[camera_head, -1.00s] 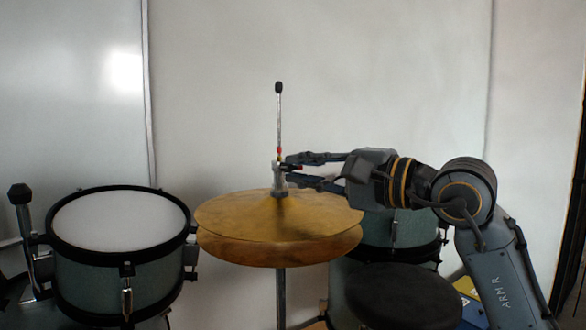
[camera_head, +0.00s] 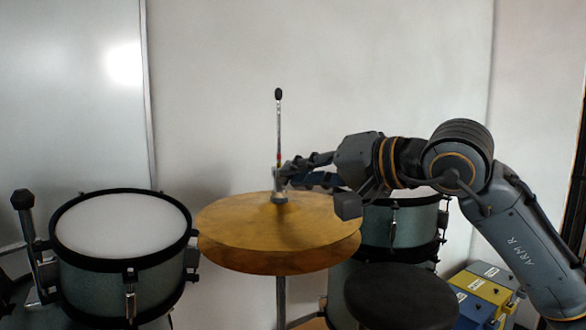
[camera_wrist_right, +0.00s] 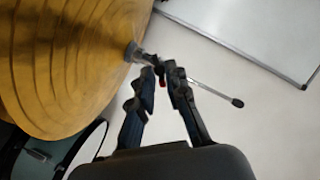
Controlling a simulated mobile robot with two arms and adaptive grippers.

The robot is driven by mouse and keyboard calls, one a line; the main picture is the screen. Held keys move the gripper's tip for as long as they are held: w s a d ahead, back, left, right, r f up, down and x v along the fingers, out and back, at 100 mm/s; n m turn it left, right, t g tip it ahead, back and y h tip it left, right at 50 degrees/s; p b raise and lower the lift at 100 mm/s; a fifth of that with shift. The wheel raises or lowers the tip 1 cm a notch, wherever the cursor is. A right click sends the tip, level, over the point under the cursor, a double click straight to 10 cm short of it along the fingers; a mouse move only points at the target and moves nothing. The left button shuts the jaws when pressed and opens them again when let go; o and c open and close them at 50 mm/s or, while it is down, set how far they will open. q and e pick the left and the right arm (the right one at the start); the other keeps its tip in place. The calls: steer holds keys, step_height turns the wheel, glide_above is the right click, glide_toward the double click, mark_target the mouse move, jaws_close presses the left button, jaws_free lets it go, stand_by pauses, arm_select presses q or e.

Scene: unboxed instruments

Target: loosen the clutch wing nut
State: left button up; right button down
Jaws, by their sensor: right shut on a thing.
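The hi-hat clutch (camera_head: 279,190) is a small grey metal piece on the upright rod (camera_head: 278,125), just above the brass cymbals (camera_head: 235,238). My right gripper (camera_head: 284,176) reaches in from the right with its fingertips at the clutch's upper part. In the right wrist view the fingertips (camera_wrist_right: 164,70) are closed together at the clutch (camera_wrist_right: 136,53), shut on the wing nut, which is mostly hidden between them. A small red part (camera_wrist_right: 162,83) shows by the fingers. My left gripper is not in view.
A white-headed drum (camera_head: 122,224) stands at left, and another drum (camera_head: 392,235) behind the cymbals at right. A round dark stool seat (camera_head: 402,296) is below my right arm. Blue, yellow and grey cases (camera_head: 480,290) lie at lower right.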

steer(key=shift+n+h, duration=0.4)
steer(key=shift+n, duration=0.2)
steer(key=shift+s+r+n+t+h+p, duration=0.15)
steer(key=shift+r+n+t+h+p, duration=0.2)
steer(key=shift+n, duration=0.45)
steer(key=c, duration=1.4)
jaws_free()
steer(key=shift+a+f, duration=0.15)
steer(key=shift+f, duration=0.1)
steer(key=shift+o, duration=0.2)
steer(key=shift+b+v, duration=0.35)
steer(key=shift+v, duration=2.7)
